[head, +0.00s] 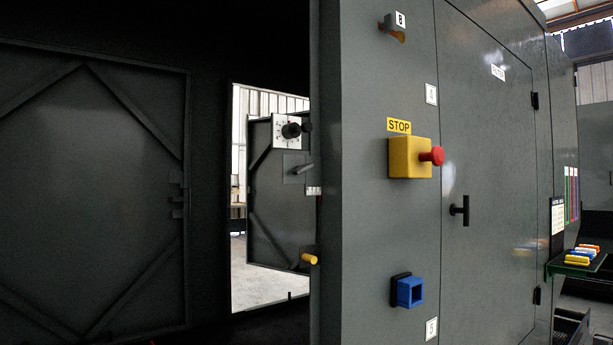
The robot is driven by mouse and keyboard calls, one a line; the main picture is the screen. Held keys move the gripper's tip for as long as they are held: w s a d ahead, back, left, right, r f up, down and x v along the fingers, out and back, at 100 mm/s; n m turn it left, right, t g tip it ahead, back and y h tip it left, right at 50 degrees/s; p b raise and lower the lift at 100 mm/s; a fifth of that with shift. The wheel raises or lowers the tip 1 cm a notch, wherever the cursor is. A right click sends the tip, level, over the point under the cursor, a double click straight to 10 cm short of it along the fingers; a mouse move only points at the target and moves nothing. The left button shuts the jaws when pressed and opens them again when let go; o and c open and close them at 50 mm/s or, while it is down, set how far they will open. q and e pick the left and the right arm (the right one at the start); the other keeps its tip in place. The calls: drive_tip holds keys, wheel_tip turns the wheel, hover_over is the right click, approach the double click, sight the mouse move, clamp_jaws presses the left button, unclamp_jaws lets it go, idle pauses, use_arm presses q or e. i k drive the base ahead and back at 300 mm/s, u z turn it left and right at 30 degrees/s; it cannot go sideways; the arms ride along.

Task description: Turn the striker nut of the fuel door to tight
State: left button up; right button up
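Neither of my grippers is in this head view. A closed grey door (488,170) with a black T-shaped handle (460,210) is on the right. It carries a small white label (498,72) that is too small to read surely, so I cannot tell whether this is the fuel door. Another grey door (275,205) stands beyond the opening at centre left, with a dial plate (288,130), a lever handle (303,169) and a yellow knob (309,259). I cannot make out a striker nut anywhere.
The grey panel in the middle bears a yellow box with a red button (432,156) under a STOP sign (399,126). Below it is a blue square socket (409,291). A dark braced panel (90,190) fills the left. A shelf of coloured items (580,257) is far right.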

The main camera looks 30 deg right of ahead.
sight(298, 170)
drive_tip(key=u, duration=0.8)
drive_tip(key=k, duration=1)
drive_tip(key=z, duration=0.9)
drive_tip(key=i, duration=1)
